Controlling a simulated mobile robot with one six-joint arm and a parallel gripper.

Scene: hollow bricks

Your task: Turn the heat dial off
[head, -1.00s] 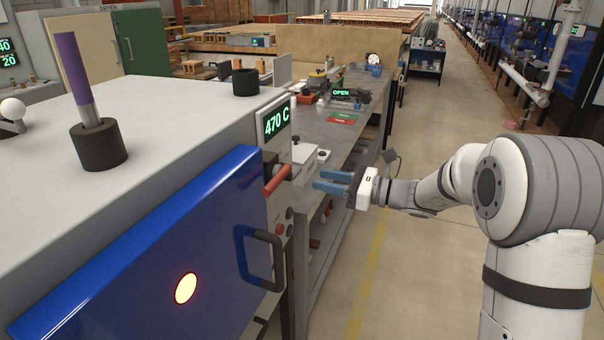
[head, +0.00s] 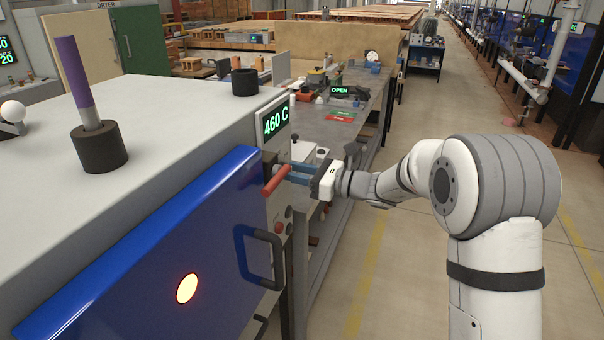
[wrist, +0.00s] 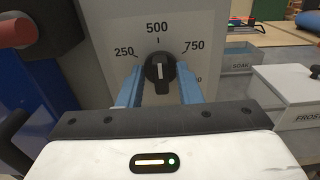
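The heat dial (wrist: 159,70) is a black knob with a white pointer mark on a pale panel marked 250, 500 and 750. In the wrist view its pointer is upright, toward 500. My gripper (wrist: 160,88) has its two blue fingers apart, one on each side of the dial; I cannot tell whether they touch it. In the head view my gripper (head: 285,173) is at the kiln's front panel, just right of the red lever, and the dial is hidden there. The display (head: 276,122) above reads 460 C.
The red lever (head: 276,180) sticks out close to my fingers; its end shows at the wrist view's upper left (wrist: 16,33). The blue kiln door (head: 140,255) has a dark handle (head: 262,257). A cluttered workbench (head: 350,120) stands behind. The floor aisle on the right is clear.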

